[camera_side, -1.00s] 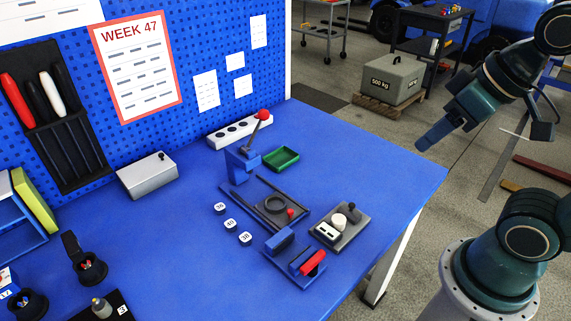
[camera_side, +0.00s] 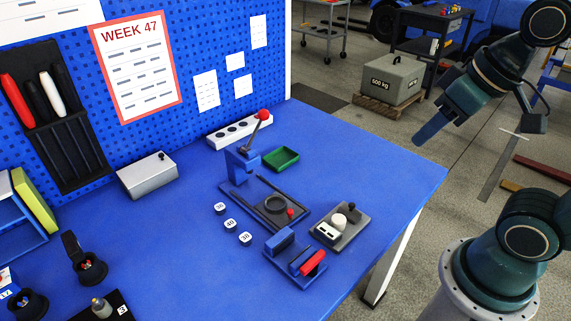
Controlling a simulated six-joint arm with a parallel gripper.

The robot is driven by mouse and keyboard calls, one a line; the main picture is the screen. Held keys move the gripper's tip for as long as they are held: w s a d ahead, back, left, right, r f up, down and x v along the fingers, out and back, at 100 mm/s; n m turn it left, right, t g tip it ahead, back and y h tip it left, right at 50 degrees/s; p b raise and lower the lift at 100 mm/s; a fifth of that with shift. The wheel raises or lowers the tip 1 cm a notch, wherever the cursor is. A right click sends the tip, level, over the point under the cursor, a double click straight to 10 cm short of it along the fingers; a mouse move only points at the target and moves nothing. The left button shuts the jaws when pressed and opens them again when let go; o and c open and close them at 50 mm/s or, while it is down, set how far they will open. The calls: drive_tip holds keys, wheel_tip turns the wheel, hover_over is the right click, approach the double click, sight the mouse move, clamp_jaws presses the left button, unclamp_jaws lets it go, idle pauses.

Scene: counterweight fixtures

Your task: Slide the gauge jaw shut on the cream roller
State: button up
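The gauge is a small grey plate (camera_side: 330,242) on the right part of the blue table. The cream roller (camera_side: 340,220) stands on it, short and pale. A dark knobbed piece (camera_side: 352,209), which looks like the gauge jaw, is just behind and right of the roller. The picture is too small to tell whether they touch. A white marked block (camera_side: 327,232) is in front of the roller. My gripper (camera_side: 425,134) hangs in the air right of the table, well away from the gauge, pointing down-left. It looks empty; its finger gap cannot be made out.
A red-handled blue fixture (camera_side: 313,263) stands in front. A green tray (camera_side: 282,158) lies behind. The table's right side is clear.

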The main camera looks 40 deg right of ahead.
drive_tip(key=w, duration=0.1)
drive_tip(key=m+g+y, duration=0.1)
drive_tip(key=m+g, duration=0.4)
hover_over(352, 204)
drive_tip(key=s, duration=0.2)
wheel_tip(352, 204, down, 4)
drive_tip(key=w+d+f+m+g+y, duration=0.2)
drive_tip(key=w+f, duration=0.4)
drive_tip(key=f, duration=0.4)
drive_tip(key=shift+w+d+m+g, duration=0.2)
drive_tip(key=shift+d+m+g, duration=0.55)
drive_tip(key=shift+d, duration=0.5)
drive_tip(key=x, duration=1.3)
drive_tip(key=shift+s+a+f, duration=0.1)
drive_tip(key=shift+a+f, duration=0.15)
drive_tip(key=shift+f, duration=0.05)
drive_tip(key=shift+c, duration=0.3)
clamp_jaws()
